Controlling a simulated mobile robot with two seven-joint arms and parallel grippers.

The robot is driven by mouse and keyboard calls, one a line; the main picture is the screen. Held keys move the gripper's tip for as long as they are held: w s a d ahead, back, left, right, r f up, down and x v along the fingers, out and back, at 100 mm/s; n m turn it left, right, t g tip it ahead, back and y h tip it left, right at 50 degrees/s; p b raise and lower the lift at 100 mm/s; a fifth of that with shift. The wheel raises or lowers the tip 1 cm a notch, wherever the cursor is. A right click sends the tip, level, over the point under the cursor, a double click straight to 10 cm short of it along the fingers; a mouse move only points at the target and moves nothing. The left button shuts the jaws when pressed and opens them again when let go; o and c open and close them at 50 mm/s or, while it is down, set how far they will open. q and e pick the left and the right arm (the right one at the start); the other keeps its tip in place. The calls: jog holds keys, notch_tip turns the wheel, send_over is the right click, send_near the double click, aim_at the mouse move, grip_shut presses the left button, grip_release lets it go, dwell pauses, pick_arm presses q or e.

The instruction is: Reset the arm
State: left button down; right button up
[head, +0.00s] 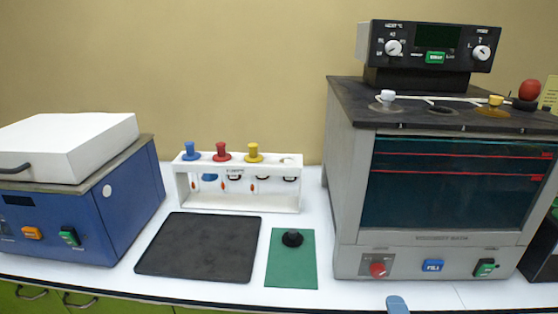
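Neither gripper can be made out in the head view. A small rounded blue-grey part (397,304) pokes up at the bottom edge, right of the middle, in front of the viscosity bath (345,215). Too little of it shows to tell what it is. No arm is seen reaching over the white bench top (200,294).
A blue machine (75,222) with a white lid stands at the left. A white rack (240,199) holds blue, red and yellow-topped pieces. A black mat (200,247) and a green mat (279,272) with a black knob (292,239) lie in front.

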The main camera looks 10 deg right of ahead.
jog(key=s+a+f+m+g+y, duration=0.2)
jog(key=s+f+m+g, duration=0.4)
jog(key=s+f+m, duration=0.4)
notch_tip(320, 180, down, 4)
jog(key=m+y, duration=0.1)
jog(key=m, duration=0.3)
jog(key=shift+y, duration=0.4)
